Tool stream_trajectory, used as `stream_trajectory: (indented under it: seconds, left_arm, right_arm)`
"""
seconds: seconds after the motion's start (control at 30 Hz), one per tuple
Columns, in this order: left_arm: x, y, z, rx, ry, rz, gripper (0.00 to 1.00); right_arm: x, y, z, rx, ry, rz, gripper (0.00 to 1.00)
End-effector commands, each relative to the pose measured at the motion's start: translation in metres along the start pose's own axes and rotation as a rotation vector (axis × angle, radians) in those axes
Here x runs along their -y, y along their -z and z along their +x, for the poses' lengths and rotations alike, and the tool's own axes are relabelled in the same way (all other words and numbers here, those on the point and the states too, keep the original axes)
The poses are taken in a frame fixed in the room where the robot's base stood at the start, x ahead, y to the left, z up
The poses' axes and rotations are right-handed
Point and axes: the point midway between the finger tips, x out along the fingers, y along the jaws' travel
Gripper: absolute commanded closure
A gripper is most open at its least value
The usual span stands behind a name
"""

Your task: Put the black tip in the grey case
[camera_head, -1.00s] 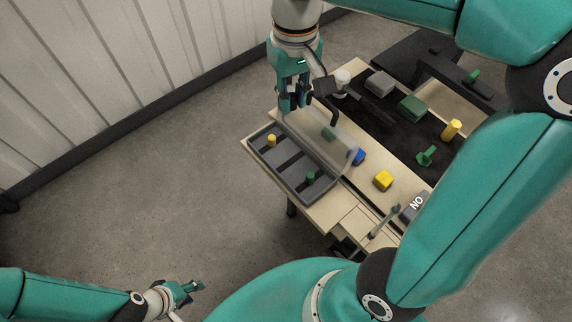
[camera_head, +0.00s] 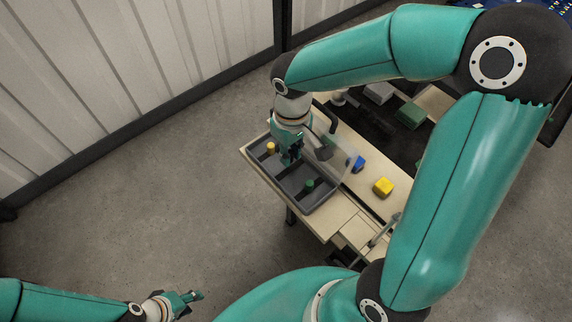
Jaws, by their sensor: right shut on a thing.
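The grey case (camera_head: 322,196) is an open tray with several compartments at the table's near left edge. Its clear lid (camera_head: 338,160) stands raised along its right side. A yellow rod (camera_head: 270,147) stands in the far left compartment and a green rod (camera_head: 309,185) in a nearer one. My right gripper (camera_head: 290,162) points down into the case between the two rods. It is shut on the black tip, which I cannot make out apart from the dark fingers. My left gripper (camera_head: 191,297) is low at the bottom left, away from the table; its opening is unclear.
A blue piece (camera_head: 358,163) and a yellow block (camera_head: 383,187) sit right of the case. Green (camera_head: 410,115) and grey (camera_head: 379,92) blocks lie further back on the dark mat. My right arm covers the table's right part. The floor left of the table is clear.

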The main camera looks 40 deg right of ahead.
Motion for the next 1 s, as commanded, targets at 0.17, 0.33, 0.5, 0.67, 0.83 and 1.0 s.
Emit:
stream_trajectory:
  seconds: [0.17,0.33,0.5,0.67,0.83,1.0]
  left_arm:
    - [0.000,0.000,0.001,0.000,0.000,0.000,0.60]
    - [0.001,0.000,0.003,0.000,0.000,0.000,0.60]
    - [0.001,0.000,0.003,0.000,0.000,0.000,0.60]
    - [0.001,0.000,0.003,0.000,0.000,0.000,0.60]
    - [0.002,0.000,0.005,0.000,0.000,0.000,0.60]
    - [0.002,0.000,0.005,0.000,0.000,0.000,0.60]
  right_arm:
    - [0.000,-0.001,0.015,0.003,0.000,0.000,1.00]
    - [0.000,-0.001,0.039,0.004,0.000,0.000,1.00]
    - [0.000,0.000,0.045,0.000,0.000,-0.001,1.00]
    - [0.000,0.000,0.045,-0.001,0.000,-0.001,1.00]
    - [0.001,0.000,0.046,-0.001,0.000,-0.001,0.70]
    - [0.001,0.000,0.046,-0.001,0.000,-0.001,0.55]
